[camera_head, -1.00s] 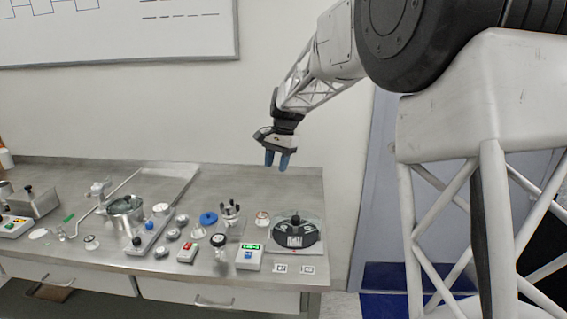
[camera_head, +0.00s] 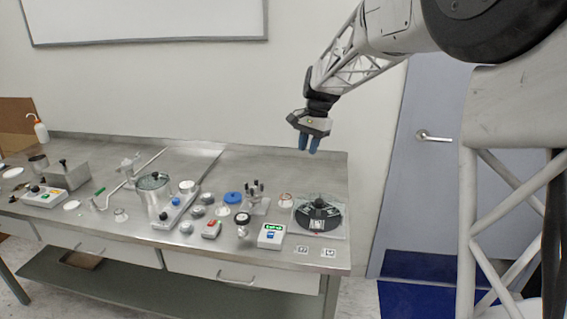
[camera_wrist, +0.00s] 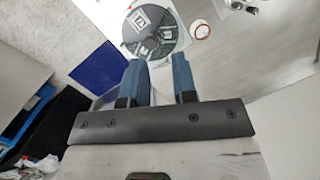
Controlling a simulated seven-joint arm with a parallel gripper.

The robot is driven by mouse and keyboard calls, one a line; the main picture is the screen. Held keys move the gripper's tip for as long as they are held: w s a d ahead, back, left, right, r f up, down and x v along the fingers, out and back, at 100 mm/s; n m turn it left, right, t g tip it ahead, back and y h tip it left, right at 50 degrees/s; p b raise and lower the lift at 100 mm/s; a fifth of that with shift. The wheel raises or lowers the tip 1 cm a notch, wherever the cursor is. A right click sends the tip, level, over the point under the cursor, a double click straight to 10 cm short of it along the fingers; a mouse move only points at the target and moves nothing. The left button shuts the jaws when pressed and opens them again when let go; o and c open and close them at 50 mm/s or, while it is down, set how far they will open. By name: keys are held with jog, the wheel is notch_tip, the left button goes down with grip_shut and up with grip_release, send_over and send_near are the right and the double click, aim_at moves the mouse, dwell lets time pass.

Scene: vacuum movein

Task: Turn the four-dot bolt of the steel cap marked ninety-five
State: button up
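Several small steel caps (camera_head: 196,211) sit among the things on the steel bench in the head view. They are too small there to read any number or bolt dots, so I cannot tell which is marked ninety-five. My gripper (camera_head: 310,143) hangs in the air above the right part of the bench, well above the things on it and to the right of the caps. Its two blue fingers (camera_wrist: 158,65) point down, apart, with nothing between them in the wrist view.
A dark round disc (camera_head: 318,222) with a marked piece lies at the bench's right end; it also shows in the wrist view (camera_wrist: 175,40). A green-display box (camera_head: 271,236), a blue ring (camera_head: 233,198) and a glass-topped pot (camera_head: 153,188) stand nearby.

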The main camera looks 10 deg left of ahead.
jog(key=w+a+f+t+h, duration=0.2)
jog(key=a+f+t+h, duration=0.1)
jog(key=a+f, duration=0.6)
jog(key=n+t, duration=0.2)
jog(key=t, duration=0.1)
send_near(251, 189)
jog(key=shift+w+d+f, duration=0.1)
jog(key=shift+w+f, duration=0.4)
jog(key=shift+f, duration=0.2)
jog(key=shift+f, duration=0.1)
jog(key=shift+x, duration=3.85)
grip_shut()
